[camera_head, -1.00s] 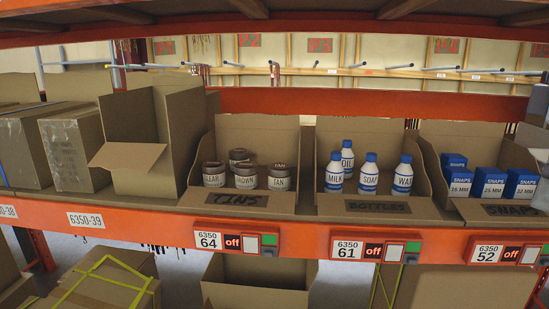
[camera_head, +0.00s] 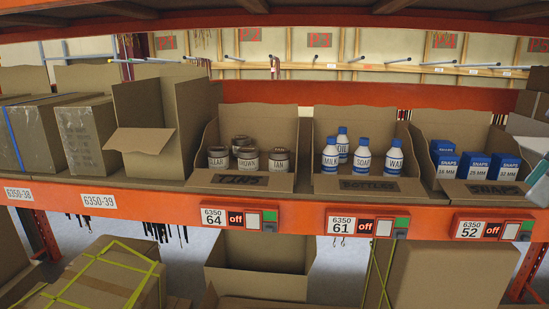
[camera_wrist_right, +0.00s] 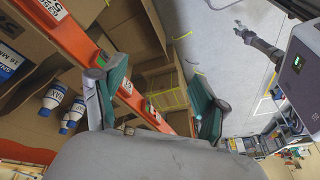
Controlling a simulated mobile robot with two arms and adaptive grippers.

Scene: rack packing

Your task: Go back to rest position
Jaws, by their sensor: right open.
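My right gripper (camera_head: 538,172) shows only in part at the right edge of the head view, in front of the snaps box (camera_head: 492,189). In the right wrist view my right gripper (camera_wrist_right: 155,97) has its two green-padded fingers wide apart with nothing held between them. A grey arm, seemingly my left one with its gripper (camera_wrist_right: 240,31), shows small at the upper right of that view. Its jaw state is too small to tell. My left gripper is outside the head view.
The orange shelf (camera_head: 130,203) holds a tins box (camera_head: 240,181), a bottles box (camera_head: 365,187) and the snaps box, each with several items. An empty open carton (camera_head: 140,140) stands to their left. More cartons stand below. Shelf and bottles are close beside the right gripper.

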